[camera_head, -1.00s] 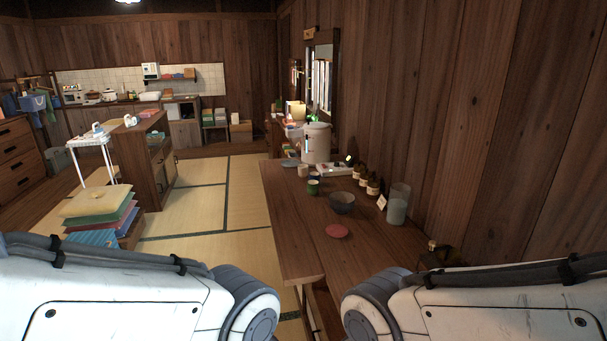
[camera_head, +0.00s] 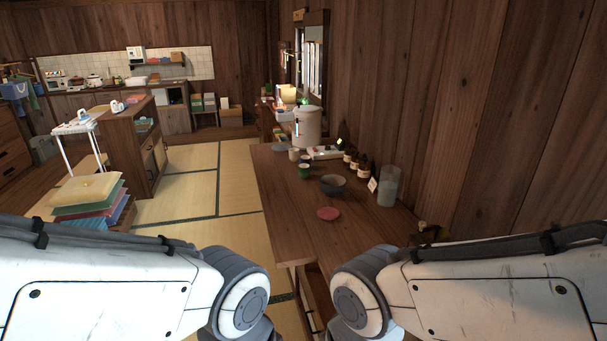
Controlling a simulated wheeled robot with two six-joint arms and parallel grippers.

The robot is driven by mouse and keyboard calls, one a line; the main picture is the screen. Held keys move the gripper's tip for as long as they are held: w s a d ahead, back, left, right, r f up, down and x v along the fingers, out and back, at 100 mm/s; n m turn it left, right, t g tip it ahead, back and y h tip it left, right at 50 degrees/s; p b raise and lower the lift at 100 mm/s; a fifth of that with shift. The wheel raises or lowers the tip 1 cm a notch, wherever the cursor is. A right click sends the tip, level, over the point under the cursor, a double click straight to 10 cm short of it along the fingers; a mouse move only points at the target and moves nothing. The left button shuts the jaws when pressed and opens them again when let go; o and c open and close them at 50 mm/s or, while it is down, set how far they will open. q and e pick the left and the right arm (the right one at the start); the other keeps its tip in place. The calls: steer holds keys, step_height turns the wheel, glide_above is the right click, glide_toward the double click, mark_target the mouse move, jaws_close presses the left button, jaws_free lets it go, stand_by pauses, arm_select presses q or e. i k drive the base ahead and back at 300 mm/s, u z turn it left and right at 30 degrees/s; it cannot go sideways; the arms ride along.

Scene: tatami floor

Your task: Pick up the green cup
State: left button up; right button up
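The green cup (camera_head: 304,172) stands upright on the long wooden table (camera_head: 290,222), toward its far part. A dark bowl (camera_head: 333,185) stands just in front of it to the right, and small pale cups (camera_head: 294,155) stand behind it. Both my arms show only as white links at the lower left and lower right, well short of the cup. Neither gripper is in view, so I cannot see whether they are open or shut.
Brown bottles (camera_head: 362,168) and a glass jar (camera_head: 389,187) stand along the wall side. A white canister (camera_head: 307,128) stands behind. Stacked cushions (camera_head: 88,192) are at left. Tatami floor (camera_head: 235,195) left of the table is clear.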

mark_target(304, 172)
steer(key=z, duration=0.15)
steer(key=k, duration=0.35)
steer(key=u, duration=1.25)
steer(key=i, duration=1.95)
steer(key=u, duration=0.3)
steer(key=i, duration=1.7)
steer(key=z, duration=1.3)
steer(key=i, duration=0.9)
steer(key=z, duration=1.35)
steer(key=i, duration=0.35)
steer(key=z, duration=0.15)
